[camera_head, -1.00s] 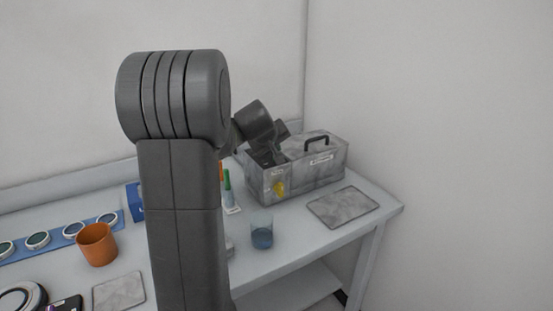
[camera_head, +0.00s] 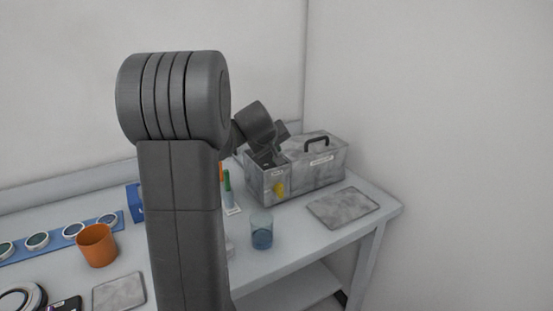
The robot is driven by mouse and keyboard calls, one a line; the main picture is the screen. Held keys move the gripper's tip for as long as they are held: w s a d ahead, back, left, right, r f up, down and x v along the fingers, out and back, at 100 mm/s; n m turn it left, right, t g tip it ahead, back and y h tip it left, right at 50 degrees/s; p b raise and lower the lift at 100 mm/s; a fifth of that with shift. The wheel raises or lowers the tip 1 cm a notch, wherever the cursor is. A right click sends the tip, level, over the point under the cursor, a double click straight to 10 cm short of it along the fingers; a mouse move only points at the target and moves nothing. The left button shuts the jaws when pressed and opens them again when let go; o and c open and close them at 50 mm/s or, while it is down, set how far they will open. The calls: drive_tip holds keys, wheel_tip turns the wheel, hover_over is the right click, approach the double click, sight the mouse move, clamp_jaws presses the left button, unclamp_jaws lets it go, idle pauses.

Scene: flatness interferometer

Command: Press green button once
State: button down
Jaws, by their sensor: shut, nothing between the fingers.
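The grey mottled box (camera_head: 318,170) with a black carry handle and a yellow part on its front stands at the back right of the table. My gripper (camera_head: 268,158) is at the left end of this box, over its top, with its fingers close together and nothing seen between them. Whether it touches the box cannot be told. No green button can be made out; the gripper covers part of the box's top left. A small green-topped item (camera_head: 227,181) stands left of the box, partly behind my arm.
A glass with blue liquid (camera_head: 261,232) stands in front of the box. A grey plate (camera_head: 343,207) lies to the right, near the table edge. An orange cup (camera_head: 97,245), a blue strip with round optics (camera_head: 56,243) and another grey plate (camera_head: 118,291) are on the left.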

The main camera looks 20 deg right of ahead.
drive_tip(key=shift+f, duration=0.1)
idle(0.6)
drive_tip(key=shift+f+b, duration=0.3)
drive_tip(key=shift+b, duration=0.2)
drive_tip(key=shift+f+b, duration=0.5)
idle(0.4)
drive_tip(key=shift+r, duration=0.1)
drive_tip(key=shift+r+p, duration=0.7)
drive_tip(key=shift+r, duration=0.1)
drive_tip(key=shift+r+p, duration=1.95)
drive_tip(key=shift+r, duration=0.55)
drive_tip(key=shift+r, duration=0.1)
